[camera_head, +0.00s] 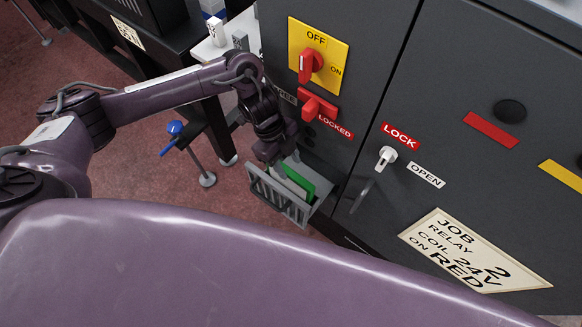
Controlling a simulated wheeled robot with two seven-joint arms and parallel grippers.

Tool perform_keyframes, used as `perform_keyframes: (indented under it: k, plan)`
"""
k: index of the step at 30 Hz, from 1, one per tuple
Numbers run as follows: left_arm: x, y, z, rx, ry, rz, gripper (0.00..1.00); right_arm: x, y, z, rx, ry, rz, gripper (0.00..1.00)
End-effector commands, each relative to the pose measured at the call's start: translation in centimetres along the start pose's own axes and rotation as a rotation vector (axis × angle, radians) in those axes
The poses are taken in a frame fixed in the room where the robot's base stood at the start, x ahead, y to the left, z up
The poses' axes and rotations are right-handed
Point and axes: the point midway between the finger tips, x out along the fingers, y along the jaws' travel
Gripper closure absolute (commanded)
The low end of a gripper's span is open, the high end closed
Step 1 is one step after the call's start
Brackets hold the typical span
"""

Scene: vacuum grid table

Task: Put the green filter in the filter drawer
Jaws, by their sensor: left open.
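The green filter (301,180) is a flat panel with a pale side, standing tilted inside the grey filter drawer (279,198). The drawer is pulled out from the dark cabinet and has a slotted front. My left gripper (275,158) is just above the drawer, at the filter's upper left end. It is open; its fingertips are partly hidden, and I cannot tell whether they touch the filter. My right gripper is not in view.
The dark cabinet (350,215) carries a red OFF/ON switch (311,66) on a yellow plate, a red handle (318,106) above the drawer, and a white LOCK/OPEN knob (385,156). A blue-topped post (175,130) stands left. Floor left of the drawer is clear.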

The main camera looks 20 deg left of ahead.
Motion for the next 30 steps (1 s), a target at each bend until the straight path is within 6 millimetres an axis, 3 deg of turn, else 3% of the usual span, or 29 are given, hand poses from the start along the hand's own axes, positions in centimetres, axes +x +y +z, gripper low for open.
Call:
perform_keyframes:
  k: [6,12,18,30]
  plan:
    - [-5.1,-0.1,0.0,0.001,-0.001,-0.005,0.59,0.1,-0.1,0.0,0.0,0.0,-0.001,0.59]
    - [-8.2,-0.1,0.0,0.0,-0.002,-0.003,0.59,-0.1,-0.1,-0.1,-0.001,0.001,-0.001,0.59]
    - [-9.1,0.0,0.0,0.0,0.0,-0.001,0.59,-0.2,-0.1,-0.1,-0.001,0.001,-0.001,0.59]
    - [-9.1,0.0,0.0,0.0,0.001,0.0,0.59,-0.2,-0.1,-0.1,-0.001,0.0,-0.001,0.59]
